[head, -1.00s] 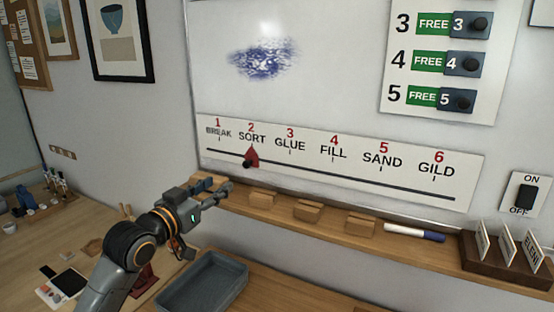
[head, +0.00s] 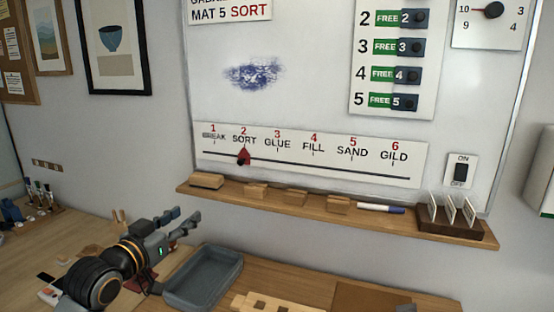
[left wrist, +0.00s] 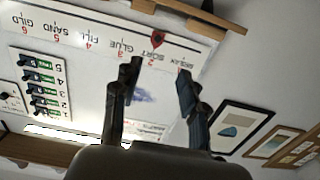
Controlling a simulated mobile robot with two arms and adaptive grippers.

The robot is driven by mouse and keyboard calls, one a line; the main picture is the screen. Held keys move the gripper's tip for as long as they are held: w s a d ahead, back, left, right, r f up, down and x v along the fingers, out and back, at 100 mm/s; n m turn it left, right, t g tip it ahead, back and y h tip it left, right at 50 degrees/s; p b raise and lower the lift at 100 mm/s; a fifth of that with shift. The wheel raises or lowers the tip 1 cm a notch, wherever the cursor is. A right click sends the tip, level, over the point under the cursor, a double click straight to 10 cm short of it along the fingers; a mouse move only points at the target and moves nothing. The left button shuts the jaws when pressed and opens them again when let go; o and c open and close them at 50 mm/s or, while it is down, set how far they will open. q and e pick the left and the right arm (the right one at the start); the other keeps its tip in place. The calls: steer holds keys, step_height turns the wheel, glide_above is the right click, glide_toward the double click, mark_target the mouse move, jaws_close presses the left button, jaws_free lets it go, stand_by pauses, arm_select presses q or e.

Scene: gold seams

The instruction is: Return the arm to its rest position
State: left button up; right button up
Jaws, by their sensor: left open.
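My left gripper (head: 180,221) is open and empty in the head view, above the wooden bench at the left, with its fingers pointing right toward the wall ledge. The left wrist view shows its two fingers (left wrist: 158,85) spread apart with nothing between them, and the whiteboard appears upside down beyond. My left arm reaches in from the lower left. On the whiteboard, the red slider marker (head: 244,156) sits under SORT; it also shows in the left wrist view (left wrist: 157,40). My right gripper is not in view.
A grey tray (head: 203,277) lies on the bench right of the gripper. The wooden ledge (head: 400,221) holds several wooden blocks, a marker pen (head: 381,208) and a card holder (head: 455,223). A pale slotted wooden piece (head: 268,303) lies at the front edge of view.

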arm_select(q)
steer(key=s+d+f+g+y, duration=0.15)
steer(key=s+f, duration=0.25)
steer(key=f, duration=0.4)
steer(key=s+d+f+g, duration=0.1)
steer(key=s+f+g, duration=0.1)
steer(key=s+f, duration=0.4)
steer(key=s+d+f+g+y, duration=0.1)
steer(key=s+f+g, duration=0.15)
steer(key=f, duration=0.65)
steer(key=s+a+f+n+g+y, duration=0.15)
steer(key=s+f+g, duration=0.35)
steer(key=s, duration=0.7)
steer(key=s+a+f+n+g+y, duration=0.1)
steer(key=s+f+g+y, duration=0.1)
steer(key=s+f, duration=0.8)
steer(key=s+f+g, duration=0.1)
steer(key=s+f, duration=0.2)
steer(key=f, duration=0.9)
steer(key=s+f, duration=0.2)
steer(key=f, duration=1.1)
steer(key=s+a+f+g, duration=0.1)
steer(key=s+a+f, duration=0.2)
steer(key=s+f, duration=1)
steer(key=s+m, duration=0.1)
steer(key=s, duration=0.1)
steer(key=shift+s+f, duration=0.25)
steer(key=shift+s, duration=0.1)
